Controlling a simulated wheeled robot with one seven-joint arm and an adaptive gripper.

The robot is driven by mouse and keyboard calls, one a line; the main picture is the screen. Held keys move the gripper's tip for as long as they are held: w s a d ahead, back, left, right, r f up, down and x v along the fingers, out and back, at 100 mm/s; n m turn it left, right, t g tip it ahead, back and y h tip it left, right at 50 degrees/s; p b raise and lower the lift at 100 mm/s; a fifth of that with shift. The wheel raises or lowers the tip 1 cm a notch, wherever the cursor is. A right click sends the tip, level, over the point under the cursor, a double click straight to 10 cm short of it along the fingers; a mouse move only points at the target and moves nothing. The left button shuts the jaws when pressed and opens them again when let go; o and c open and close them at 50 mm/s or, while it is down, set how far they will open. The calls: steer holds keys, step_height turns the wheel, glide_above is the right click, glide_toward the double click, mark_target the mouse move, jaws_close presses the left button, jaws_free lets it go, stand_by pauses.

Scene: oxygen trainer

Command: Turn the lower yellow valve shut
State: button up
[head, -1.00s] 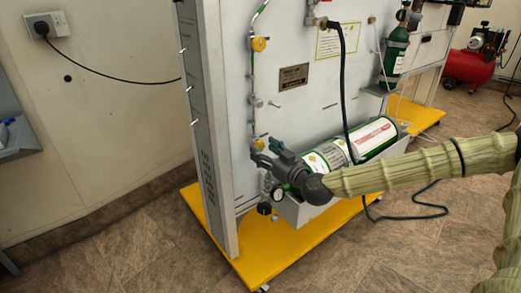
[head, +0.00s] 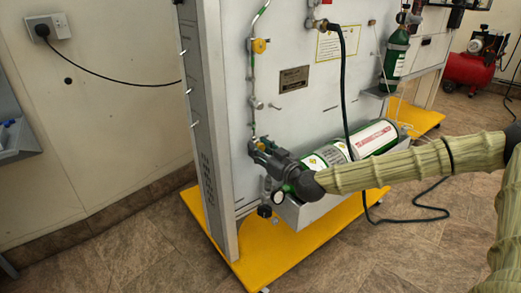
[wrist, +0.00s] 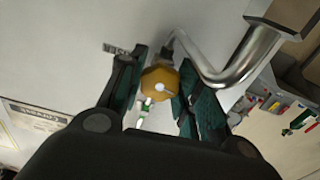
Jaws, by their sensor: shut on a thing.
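The lower yellow valve (wrist: 159,84) is a rounded yellow knob on the panel's pipe line; in the wrist view it sits between my two fingers. In the head view a little of the lower valve (head: 264,140) shows above my gripper (head: 257,150), which reaches in from the right at the panel's lower left. My gripper (wrist: 160,92) is shut on the valve, one finger on each side. The upper yellow valve (head: 260,46) is higher on the same pipe. The valve's base is mostly hidden by the knob and fingers.
A green and white cylinder (head: 376,138) lies in a grey trough just right of my gripper. A round gauge (head: 278,197) is below it. A bent metal tube (wrist: 232,70) passes close to my right finger. The yellow base (head: 290,248) spreads below.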

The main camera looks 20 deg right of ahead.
steer(key=shift+m, duration=0.8)
steer(key=o, duration=1)
steer(key=shift+o, duration=0.2)
steer(key=shift+s, duration=0.15)
steer(key=v, duration=1.1)
steer(key=shift+s+d, duration=0.2)
steer(key=shift+s, duration=0.15)
